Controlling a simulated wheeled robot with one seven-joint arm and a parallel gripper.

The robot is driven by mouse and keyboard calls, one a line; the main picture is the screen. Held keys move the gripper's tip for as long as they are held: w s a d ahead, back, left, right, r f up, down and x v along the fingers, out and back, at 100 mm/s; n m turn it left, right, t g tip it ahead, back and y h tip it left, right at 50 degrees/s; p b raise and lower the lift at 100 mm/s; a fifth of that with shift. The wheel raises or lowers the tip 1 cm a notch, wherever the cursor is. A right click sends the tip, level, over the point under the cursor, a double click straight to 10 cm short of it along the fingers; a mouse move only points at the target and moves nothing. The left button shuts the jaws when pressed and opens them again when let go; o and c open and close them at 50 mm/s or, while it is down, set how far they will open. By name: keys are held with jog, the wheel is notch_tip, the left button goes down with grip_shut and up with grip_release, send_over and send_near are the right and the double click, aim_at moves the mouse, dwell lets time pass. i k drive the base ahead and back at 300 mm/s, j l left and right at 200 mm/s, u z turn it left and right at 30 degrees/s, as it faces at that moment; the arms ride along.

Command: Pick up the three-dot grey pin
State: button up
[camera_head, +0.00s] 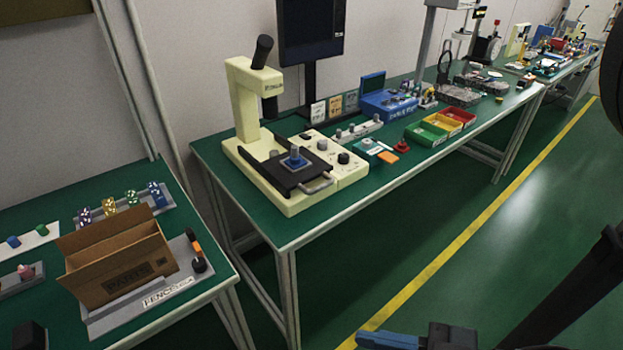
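No pin with three dots can be made out from here; any dots are too small to see. A small grey pin-like piece on a blue base (294,160) stands on the black stage of the cream microscope-like machine (247,105). Several small grey pieces stand on a light strip (356,130) just right of that machine. What appears to be part of my gripper (437,336), black and blue, shows at the bottom edge, over the floor and apart from both tables. Its fingertips are not clearly visible, and I cannot tell whether it is open.
A cardboard parts box (118,262) stands on the near left table, with several coloured dotted pieces behind it. Green, red and yellow bins (427,134) and a blue case (388,104) sit further along the long table. The green floor (470,240) right of the table is clear.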

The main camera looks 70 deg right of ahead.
aim_at(295, 151)
jog(key=i+j+z, duration=0.2)
jog(key=j, duration=0.15)
jog(key=i+j+z, duration=0.2)
jog(key=j, duration=0.15)
jog(key=j+z, duration=0.2)
jog(key=j, duration=0.15)
